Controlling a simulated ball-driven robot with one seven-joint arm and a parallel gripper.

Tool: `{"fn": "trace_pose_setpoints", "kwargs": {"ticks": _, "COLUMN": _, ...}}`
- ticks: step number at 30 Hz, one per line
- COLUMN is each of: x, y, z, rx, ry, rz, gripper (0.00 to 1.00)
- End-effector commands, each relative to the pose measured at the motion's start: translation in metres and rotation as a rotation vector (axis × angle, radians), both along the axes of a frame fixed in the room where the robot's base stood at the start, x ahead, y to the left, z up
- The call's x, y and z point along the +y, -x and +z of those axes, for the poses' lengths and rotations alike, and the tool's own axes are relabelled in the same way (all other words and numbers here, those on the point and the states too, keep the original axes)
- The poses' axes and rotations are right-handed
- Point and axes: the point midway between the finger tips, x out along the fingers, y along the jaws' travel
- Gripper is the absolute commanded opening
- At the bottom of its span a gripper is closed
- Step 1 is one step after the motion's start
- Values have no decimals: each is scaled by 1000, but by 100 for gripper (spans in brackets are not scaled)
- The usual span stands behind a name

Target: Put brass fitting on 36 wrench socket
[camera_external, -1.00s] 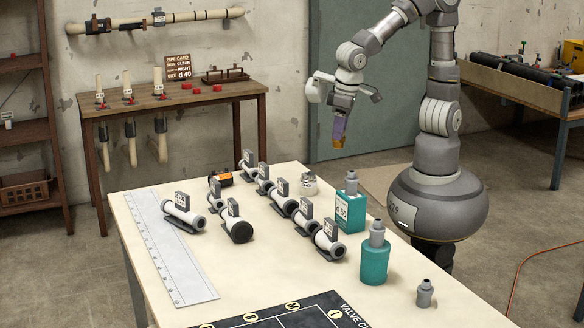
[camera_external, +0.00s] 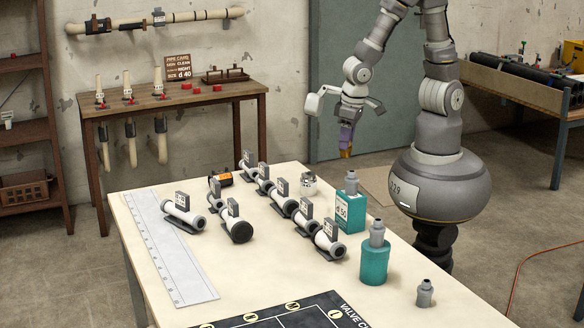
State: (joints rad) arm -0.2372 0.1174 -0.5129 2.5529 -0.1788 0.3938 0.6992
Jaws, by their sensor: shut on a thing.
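My gripper (camera_external: 347,142) hangs in the air beyond the far right corner of the table, clear of the tabletop. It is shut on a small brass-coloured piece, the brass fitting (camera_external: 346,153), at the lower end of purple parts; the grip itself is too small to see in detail. Several grey-white cylindrical pieces with dark upright tags lie on the table, among them one at the front right (camera_external: 329,241) and one at the left (camera_external: 183,215). The tag markings are too small to read, so I cannot tell which piece is the 36 wrench socket.
A teal block marked d 50 (camera_external: 350,213), a teal cylinder (camera_external: 375,262) and a small grey fitting (camera_external: 425,294) stand along the table's right side. A white labelled ring (camera_external: 308,184) is near the far edge. A ruler (camera_external: 173,250) and black mat (camera_external: 285,318) lie flat.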

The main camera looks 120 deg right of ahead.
Motion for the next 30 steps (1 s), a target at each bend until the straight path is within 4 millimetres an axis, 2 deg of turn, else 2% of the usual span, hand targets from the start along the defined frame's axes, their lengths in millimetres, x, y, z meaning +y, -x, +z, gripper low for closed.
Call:
{"fn": "trace_pose_setpoints", "kwargs": {"ticks": 1, "x": -3, "y": 1, "z": 6, "rx": 8, "ry": 2, "rz": -6, "gripper": 6}}
{"fn": "trace_pose_setpoints", "kwargs": {"ticks": 3, "x": -7, "y": -5, "z": 2, "rx": 6, "ry": 5, "rz": -9, "gripper": 6}}
{"fn": "trace_pose_setpoints", "kwargs": {"ticks": 9, "x": -23, "y": -54, "z": -13, "rx": -1, "ry": 4, "rz": -7, "gripper": 6}}
{"fn": "trace_pose_setpoints", "kwargs": {"ticks": 15, "x": -34, "y": -88, "z": -15, "rx": 1, "ry": 3, "rz": -5, "gripper": 6}}
{"fn": "trace_pose_setpoints", "kwargs": {"ticks": 21, "x": -39, "y": -103, "z": -15, "rx": 1, "ry": 2, "rz": -6, "gripper": 6}}
{"fn": "trace_pose_setpoints", "kwargs": {"ticks": 27, "x": -38, "y": -102, "z": -50, "rx": 3, "ry": 2, "rz": -5, "gripper": 6}}
{"fn": "trace_pose_setpoints", "kwargs": {"ticks": 30, "x": -38, "y": -103, "z": -50, "rx": 1, "ry": 3, "rz": -4, "gripper": 6}}
